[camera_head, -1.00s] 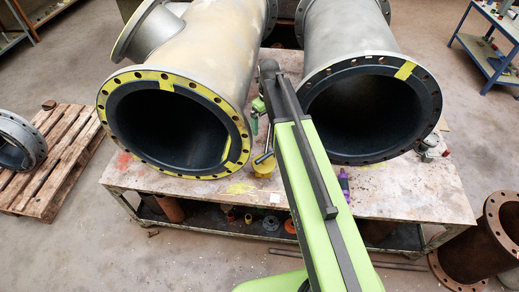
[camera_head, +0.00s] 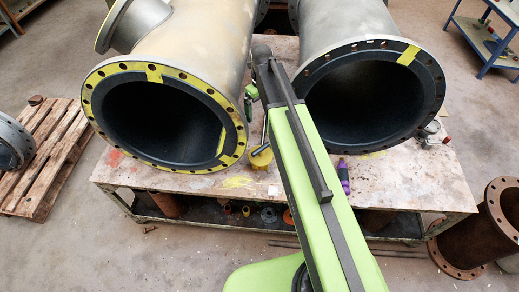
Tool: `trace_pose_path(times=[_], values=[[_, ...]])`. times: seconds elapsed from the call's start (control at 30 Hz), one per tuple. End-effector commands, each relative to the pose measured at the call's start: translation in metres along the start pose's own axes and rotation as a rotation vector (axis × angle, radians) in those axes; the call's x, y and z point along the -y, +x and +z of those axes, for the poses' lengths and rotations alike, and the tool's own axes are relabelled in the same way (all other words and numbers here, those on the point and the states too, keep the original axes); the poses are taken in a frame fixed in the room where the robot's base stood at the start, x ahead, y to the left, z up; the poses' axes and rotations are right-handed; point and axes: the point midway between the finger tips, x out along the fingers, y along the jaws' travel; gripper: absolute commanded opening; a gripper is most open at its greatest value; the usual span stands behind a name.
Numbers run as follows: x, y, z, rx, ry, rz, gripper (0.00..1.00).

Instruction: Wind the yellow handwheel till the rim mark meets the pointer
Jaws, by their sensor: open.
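A small yellow round object (camera_head: 260,157) sits on the worktable between the two big pipes, just left of my arm. A thin rod or handle rises from it. I cannot tell for sure that it is the handwheel; no rim mark or pointer can be made out. My green arm reaches from the bottom of the view up between the pipes. Its far end is at a dark joint near the top middle. My gripper does not show; it is hidden beyond the arm.
The worktable (camera_head: 240,187) bears a left pipe with a yellow-marked flange (camera_head: 88,107) and a grey right pipe (camera_head: 345,25). A purple bottle (camera_head: 343,175) stands right of my arm. A pallet (camera_head: 50,160) lies left, a rusty pipe (camera_head: 470,235) right. The front floor is mostly clear.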

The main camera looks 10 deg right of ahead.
Motion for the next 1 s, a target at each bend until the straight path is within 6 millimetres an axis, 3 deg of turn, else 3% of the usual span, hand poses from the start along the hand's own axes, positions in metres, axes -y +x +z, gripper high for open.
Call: trace_pose_path(times=[0.4,0.5,0.77,1.0], values=[[-0.001,0.067,0.001,0.0,-0.002,0.0,1.0],[-0.001,0.076,0.001,0.0,-0.002,0.0,1.0],[-0.002,0.077,0.001,0.0,-0.003,0.0,1.0],[-0.002,0.104,0.001,0.0,-0.003,0.0,1.0]])
